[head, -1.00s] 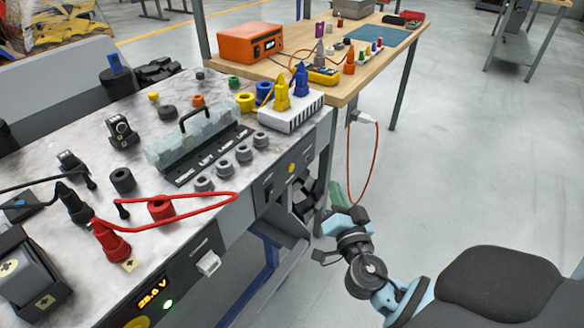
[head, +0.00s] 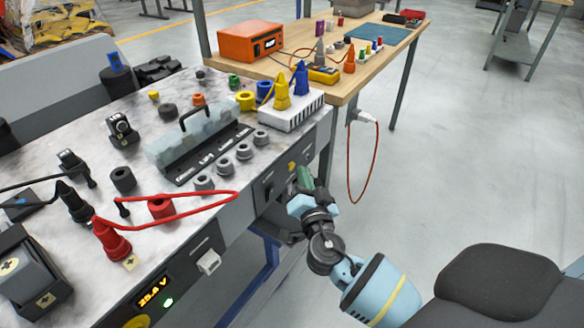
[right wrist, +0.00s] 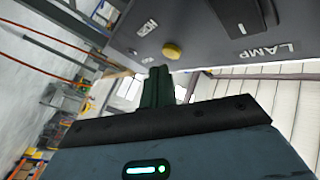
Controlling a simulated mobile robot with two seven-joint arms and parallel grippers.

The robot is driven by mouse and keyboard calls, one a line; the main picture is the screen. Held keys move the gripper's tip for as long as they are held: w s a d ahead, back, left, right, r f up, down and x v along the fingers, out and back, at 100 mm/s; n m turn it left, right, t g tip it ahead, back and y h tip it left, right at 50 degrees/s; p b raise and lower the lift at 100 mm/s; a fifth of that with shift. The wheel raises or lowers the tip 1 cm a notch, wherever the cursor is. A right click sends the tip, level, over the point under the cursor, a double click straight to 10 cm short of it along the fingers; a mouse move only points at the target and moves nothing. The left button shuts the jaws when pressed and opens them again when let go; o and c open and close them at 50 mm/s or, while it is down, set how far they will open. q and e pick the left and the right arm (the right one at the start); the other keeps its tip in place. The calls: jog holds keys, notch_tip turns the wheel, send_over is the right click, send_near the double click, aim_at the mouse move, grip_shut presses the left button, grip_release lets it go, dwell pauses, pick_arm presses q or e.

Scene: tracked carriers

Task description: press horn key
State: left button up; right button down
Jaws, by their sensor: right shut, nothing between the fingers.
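The bench's front panel (head: 283,178) carries a round yellow button (head: 291,166) and a dark rocker switch (head: 268,190). In the right wrist view the yellow button (right wrist: 172,50) stands out from the grey panel, and the rocker (right wrist: 240,15) has the word LAMP beside it. My right gripper (head: 304,178) has green fingers, shut and empty, just in front of the panel near the button. In the wrist view its fingertips (right wrist: 158,72) appear just below the button, apparently apart from it. My left gripper is out of view.
The bench top (head: 75,155) holds a red cable (head: 195,213), grey knobs and a handled clear cover (head: 190,140). A wooden table (head: 340,85) stands behind.

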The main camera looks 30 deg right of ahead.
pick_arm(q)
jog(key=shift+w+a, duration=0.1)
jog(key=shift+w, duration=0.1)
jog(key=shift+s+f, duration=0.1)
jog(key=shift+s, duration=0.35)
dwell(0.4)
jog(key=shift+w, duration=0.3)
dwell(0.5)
pick_arm(e)
jog(key=shift+w+a+b, duration=0.1)
jog(key=shift+w+b, duration=0.25)
jog(key=shift+b, duration=0.25)
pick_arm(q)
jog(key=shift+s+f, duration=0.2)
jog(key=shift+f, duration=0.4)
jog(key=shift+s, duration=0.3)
